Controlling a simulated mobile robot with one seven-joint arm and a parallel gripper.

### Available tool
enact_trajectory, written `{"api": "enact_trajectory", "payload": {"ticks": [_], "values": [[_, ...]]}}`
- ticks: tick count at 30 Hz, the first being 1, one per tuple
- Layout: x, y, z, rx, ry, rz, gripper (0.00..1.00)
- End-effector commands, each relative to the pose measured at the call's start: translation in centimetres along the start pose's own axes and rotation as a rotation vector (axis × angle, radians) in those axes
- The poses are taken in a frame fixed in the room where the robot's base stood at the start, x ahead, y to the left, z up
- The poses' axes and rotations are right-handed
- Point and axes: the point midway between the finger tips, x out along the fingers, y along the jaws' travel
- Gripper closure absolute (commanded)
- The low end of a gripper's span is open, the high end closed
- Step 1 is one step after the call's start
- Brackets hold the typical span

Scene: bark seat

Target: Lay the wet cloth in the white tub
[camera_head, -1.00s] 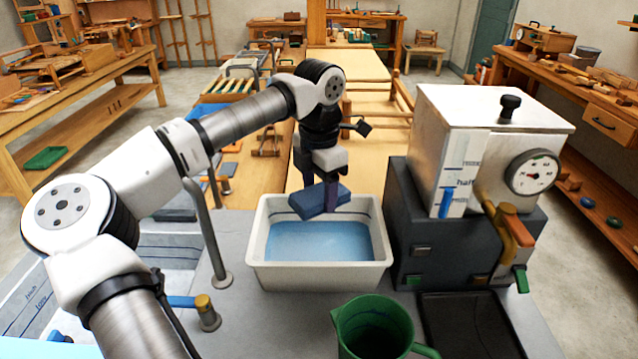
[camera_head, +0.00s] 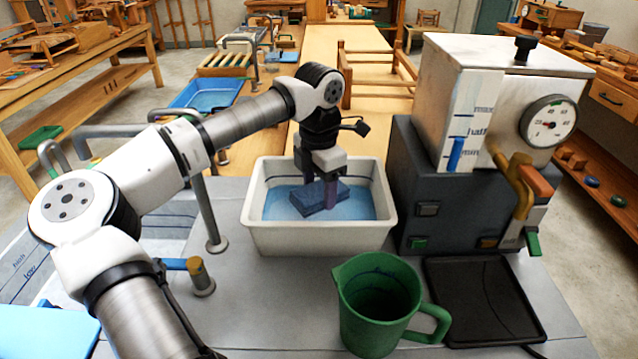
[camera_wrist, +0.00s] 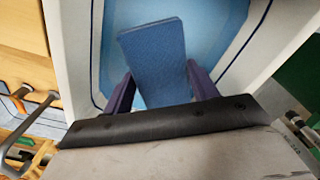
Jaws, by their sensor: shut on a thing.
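The white tub (camera_head: 318,240) stands on the grey counter with blue water in it. The wet cloth (camera_head: 318,198) is a folded dark blue pad, inside the tub's rim and low over the water. I cannot tell whether it touches the water or the floor of the tub. My gripper (camera_head: 331,192) reaches down into the tub and is shut on the cloth. In the wrist view the cloth (camera_wrist: 155,58) sits between the two purple fingers (camera_wrist: 160,90), with the tub's white wall (camera_wrist: 75,60) on the left.
A grey and white boiler (camera_head: 480,140) with a dial and tap stands close right of the tub. A green jug (camera_head: 370,325) stands in front, beside a black drip tray (camera_head: 485,300). A blue-handled tap (camera_head: 190,270) and a metal post (camera_head: 207,215) stand left.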

Motion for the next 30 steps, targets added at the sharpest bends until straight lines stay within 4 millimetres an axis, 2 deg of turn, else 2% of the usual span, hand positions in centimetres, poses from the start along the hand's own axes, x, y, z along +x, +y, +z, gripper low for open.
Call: {"api": "enact_trajectory", "payload": {"ticks": [4, 5, 10, 18, 22, 26, 30], "values": [[0.0, 0.0, 0.0, 0.000, 0.000, 0.000, 0.67], [0.0, 0.0, 0.0, 0.000, 0.000, 0.000, 0.39], [-0.1, 0.0, 0.0, 0.000, 0.000, 0.000, 0.17], [-0.1, 0.0, 0.0, 0.000, 0.000, 0.000, 0.17], [-0.8, 0.0, 0.0, 0.000, -0.001, 0.001, 0.17], [-3.0, 0.0, 0.0, -0.001, -0.002, 0.003, 0.17], [-6.3, 0.0, 0.1, -0.001, -0.002, 0.004, 0.17]]}}
